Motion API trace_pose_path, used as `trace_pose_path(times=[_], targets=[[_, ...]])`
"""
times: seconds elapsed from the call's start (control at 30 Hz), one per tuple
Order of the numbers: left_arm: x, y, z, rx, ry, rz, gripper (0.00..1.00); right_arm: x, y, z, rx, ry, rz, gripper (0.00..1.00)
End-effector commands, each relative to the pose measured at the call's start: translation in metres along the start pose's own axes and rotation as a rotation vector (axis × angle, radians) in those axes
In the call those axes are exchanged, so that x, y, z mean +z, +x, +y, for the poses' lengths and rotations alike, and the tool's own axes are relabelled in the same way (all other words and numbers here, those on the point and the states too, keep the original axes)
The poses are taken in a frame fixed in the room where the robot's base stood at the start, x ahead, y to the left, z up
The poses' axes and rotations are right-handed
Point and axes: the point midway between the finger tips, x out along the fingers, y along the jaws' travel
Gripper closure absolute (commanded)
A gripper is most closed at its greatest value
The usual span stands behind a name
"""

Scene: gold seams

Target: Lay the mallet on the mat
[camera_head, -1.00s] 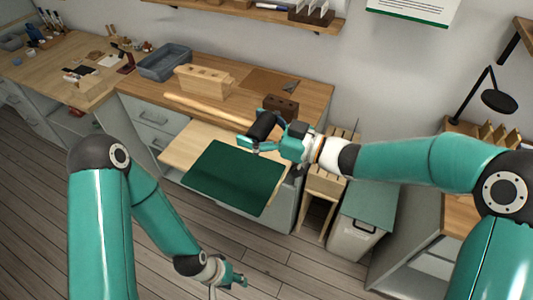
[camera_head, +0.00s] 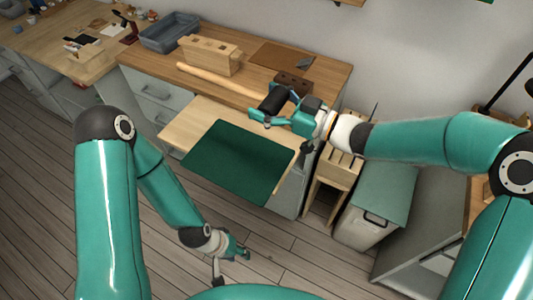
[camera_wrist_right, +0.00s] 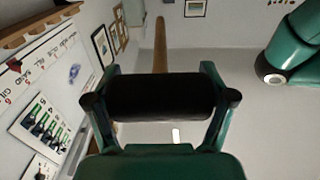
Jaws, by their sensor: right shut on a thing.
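The mallet has a black cylindrical head (camera_head: 274,101) and a long pale wooden handle (camera_head: 214,79). My right gripper (camera_head: 268,110) is shut on the head; the handle points left in the head view. In the right wrist view the head (camera_wrist_right: 160,97) lies across between the two fingers, with the handle (camera_wrist_right: 160,45) extending beyond it. The dark green mat (camera_head: 238,162) lies flat on a pale pull-out board, with the mallet above its far side. My left gripper (camera_head: 232,267) is empty, low over the floor, its fingers apart.
The workbench (camera_head: 165,75) behind carries a wooden block with holes (camera_head: 210,55), a grey bin (camera_head: 170,33) and a dark brown block (camera_head: 292,83). A wooden rack (camera_head: 337,165) and a lidded bin (camera_head: 375,205) stand right of the board. The mat is bare.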

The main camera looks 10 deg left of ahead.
Motion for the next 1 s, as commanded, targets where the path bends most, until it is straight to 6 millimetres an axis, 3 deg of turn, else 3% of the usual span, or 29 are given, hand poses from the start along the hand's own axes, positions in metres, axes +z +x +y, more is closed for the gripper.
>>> trace_pose_path(times=[0.03, 0.17, 0.5, 0.7, 1.0], targets=[[-0.001, 0.016, -0.006, 0.0, 0.0, 0.001, 0.6, 0.017, 0.0, 0.0, 0.0, 0.0, 0.001, 0.77], [-0.001, 0.042, -0.015, 0.0, 0.0, 0.001, 0.6, 0.043, 0.0, 0.0, 0.0, 0.0, 0.001, 0.77], [-0.001, 0.135, -0.049, 0.0, 0.0, 0.0, 0.6, 0.143, 0.0, -0.001, -0.003, -0.001, 0.002, 0.77], [-0.002, 0.16, -0.058, 0.0, 0.0, 0.001, 0.6, 0.169, 0.001, -0.001, -0.005, -0.002, 0.002, 0.77], [-0.002, 0.167, -0.06, 0.0, 0.0, 0.001, 0.6, 0.178, 0.002, -0.002, -0.007, -0.001, 0.002, 0.77]])
